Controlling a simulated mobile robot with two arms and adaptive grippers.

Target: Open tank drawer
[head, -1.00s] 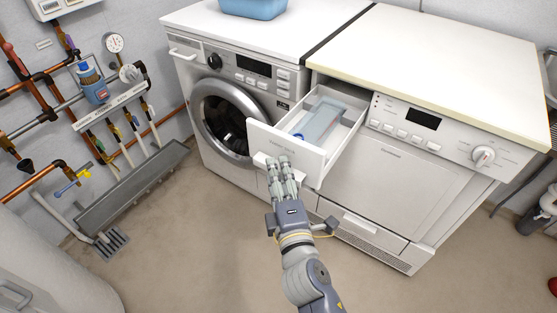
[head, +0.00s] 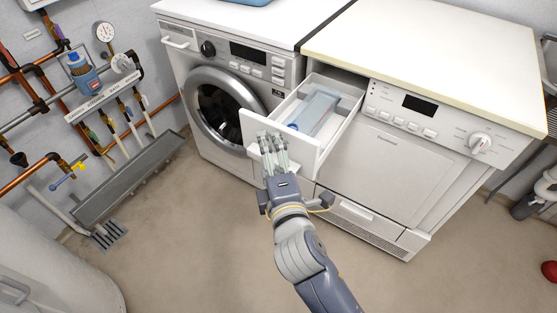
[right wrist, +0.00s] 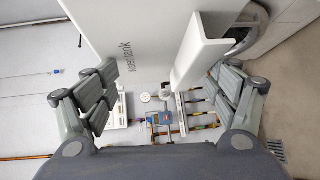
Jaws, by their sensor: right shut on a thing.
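The tank drawer (head: 318,140) of the dryer (head: 385,180) is pulled well out, and its white front stands clear of the machine. A translucent bluish tank (head: 314,110) lies inside it. My right gripper (head: 272,146) is at the drawer front, shut on the handle, which its fingers mostly hide in the head view. In the right wrist view the handle (right wrist: 201,48) sticks out between the two fingers, and the front panel (right wrist: 135,45) carries the words "Water tank". My left gripper is in neither view.
A washing machine (head: 222,75) with a round door stands left of the dryer. Pipes, a gauge (head: 105,32) and a grey floor trough (head: 130,180) line the left wall. A pale countertop (head: 430,55) covers the dryer. The floor (head: 200,240) in front is clear.

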